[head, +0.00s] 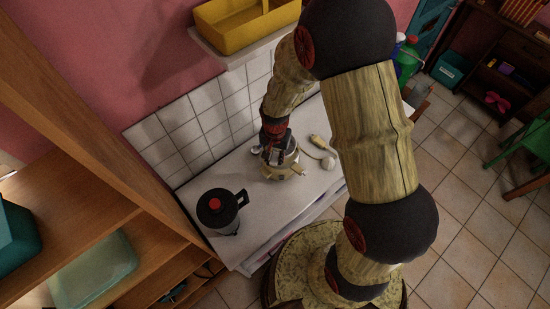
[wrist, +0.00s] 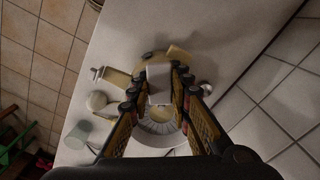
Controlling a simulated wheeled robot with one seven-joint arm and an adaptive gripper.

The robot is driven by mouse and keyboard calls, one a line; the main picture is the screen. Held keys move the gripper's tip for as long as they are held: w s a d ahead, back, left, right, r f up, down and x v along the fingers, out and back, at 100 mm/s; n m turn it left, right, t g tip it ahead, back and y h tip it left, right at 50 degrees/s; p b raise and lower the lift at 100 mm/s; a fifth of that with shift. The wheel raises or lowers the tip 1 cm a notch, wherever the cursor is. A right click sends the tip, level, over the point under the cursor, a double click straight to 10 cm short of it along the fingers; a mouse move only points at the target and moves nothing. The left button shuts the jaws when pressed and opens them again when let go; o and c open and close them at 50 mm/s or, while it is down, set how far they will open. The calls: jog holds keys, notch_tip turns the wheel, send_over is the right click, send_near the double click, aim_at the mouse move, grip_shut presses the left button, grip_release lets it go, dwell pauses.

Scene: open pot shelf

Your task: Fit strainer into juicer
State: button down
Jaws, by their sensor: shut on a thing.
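My gripper (head: 272,153) is low over the counter, right above the cream juicer (head: 271,173). In the wrist view its fingers (wrist: 158,84) are closed on a pale upright piece (wrist: 159,76), which appears to be part of the strainer. A pale ribbed round part (wrist: 158,122), apparently the strainer's dish, lies between the fingers. The juicer's beige body (wrist: 150,60) shows beyond the fingertips. The strainer looks over or against the juicer. The fingers hide where they meet, so I cannot tell whether it is seated.
A dark pot with a red knob (head: 217,208) stands at the counter's left end. A cream item (head: 318,142) and a white rounded object (head: 328,163) lie right of the juicer. A greenish cup (wrist: 77,135) is close by. The tiled wall (head: 190,135) is behind; a yellow bin (head: 240,28) sits above.

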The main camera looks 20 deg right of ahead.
jog(key=shift+r+p, duration=1.3)
jog(key=shift+r, duration=0.85)
